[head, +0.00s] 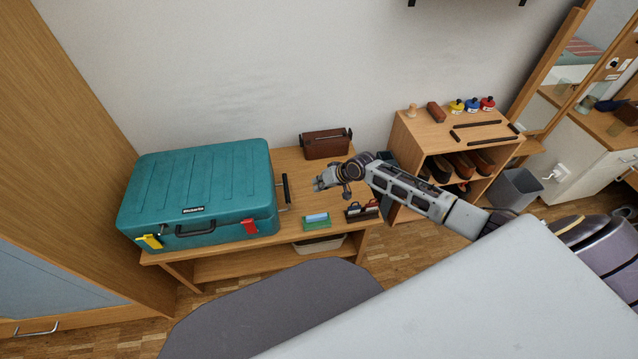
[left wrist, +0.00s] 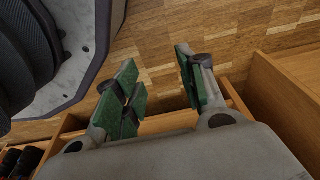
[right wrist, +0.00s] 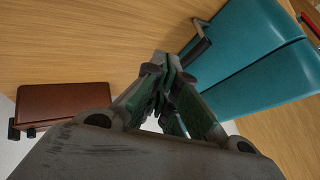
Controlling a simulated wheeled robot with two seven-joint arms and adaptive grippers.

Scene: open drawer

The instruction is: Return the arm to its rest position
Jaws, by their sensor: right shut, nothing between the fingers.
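My right gripper (head: 320,182) hangs over the right part of the wooden bench (head: 350,237), its arm stretched in from the right. In the right wrist view its green-padded fingers (right wrist: 168,85) are together with nothing between them. The teal case (head: 200,195) lies closed on the bench to the left of this gripper, apart from it. My left gripper is outside the head view. In the left wrist view its fingers (left wrist: 157,85) stand apart and empty, with parquet floor and wooden furniture edges behind them.
A brown box (head: 326,143) stands at the bench's back. A green brush-like item (head: 316,221) and a dark-and-red item (head: 362,210) lie near its front edge. A shoe shelf (head: 442,150) with several bottles is to the right, beside a grey bin (head: 515,188).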

